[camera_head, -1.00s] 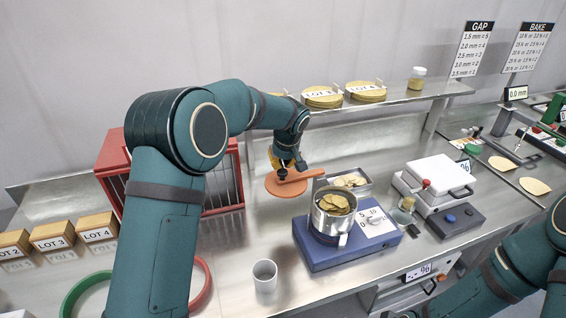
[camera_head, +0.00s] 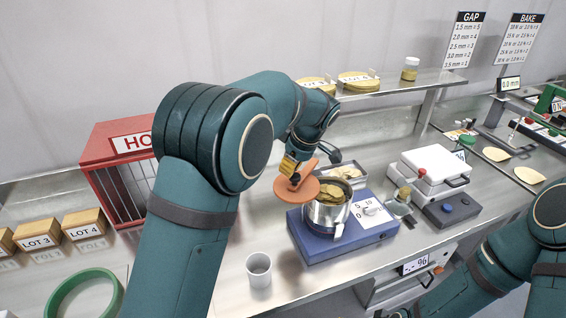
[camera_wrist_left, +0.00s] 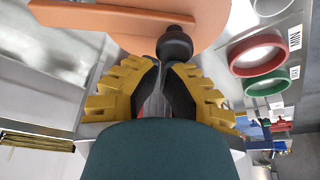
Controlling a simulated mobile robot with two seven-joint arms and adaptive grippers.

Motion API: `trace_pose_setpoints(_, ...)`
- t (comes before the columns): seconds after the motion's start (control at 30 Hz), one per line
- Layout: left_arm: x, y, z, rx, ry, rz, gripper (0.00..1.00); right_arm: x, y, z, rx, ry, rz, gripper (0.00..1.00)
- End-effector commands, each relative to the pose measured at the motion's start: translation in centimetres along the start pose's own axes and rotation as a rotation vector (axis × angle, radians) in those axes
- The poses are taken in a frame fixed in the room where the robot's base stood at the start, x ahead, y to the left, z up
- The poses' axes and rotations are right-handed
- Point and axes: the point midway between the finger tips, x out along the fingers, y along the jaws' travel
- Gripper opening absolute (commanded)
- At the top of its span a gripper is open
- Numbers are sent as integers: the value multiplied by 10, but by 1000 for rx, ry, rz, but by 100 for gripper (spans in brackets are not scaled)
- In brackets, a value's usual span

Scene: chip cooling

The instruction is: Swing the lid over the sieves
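The orange round lid (camera_head: 290,192) with its flat bar and black knob (camera_wrist_left: 174,45) hangs beside the metal sieves (camera_head: 326,216), at their left. In the head view its right edge meets the left rim of the sieves; I cannot tell whether they touch. The sieves hold brown chips (camera_head: 331,192) and stand on a blue shaker base (camera_head: 318,248). My left gripper (camera_head: 295,174) has its yellow fingers closed together at the knob, which also shows in the wrist view between the dark fingertips (camera_wrist_left: 172,66). My right gripper is out of view.
A metal tray of chips (camera_head: 352,183) lies behind the sieves. A white cup (camera_head: 259,271) stands in front at left. A red hot cage (camera_head: 105,155) and a green ring (camera_head: 70,289) are at left. A white press (camera_head: 430,178) is at right.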

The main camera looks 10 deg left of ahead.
Motion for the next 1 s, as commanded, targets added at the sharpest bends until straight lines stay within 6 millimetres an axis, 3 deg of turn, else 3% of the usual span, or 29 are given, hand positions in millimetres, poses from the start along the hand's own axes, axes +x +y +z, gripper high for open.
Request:
trace_pose_setpoints(0.7, -25, 13, 64, -580, 2, -215, 0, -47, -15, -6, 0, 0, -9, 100)
trace_pose_setpoints(1.0, -28, 20, 75, -606, -1, -222, 0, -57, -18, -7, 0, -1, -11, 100)
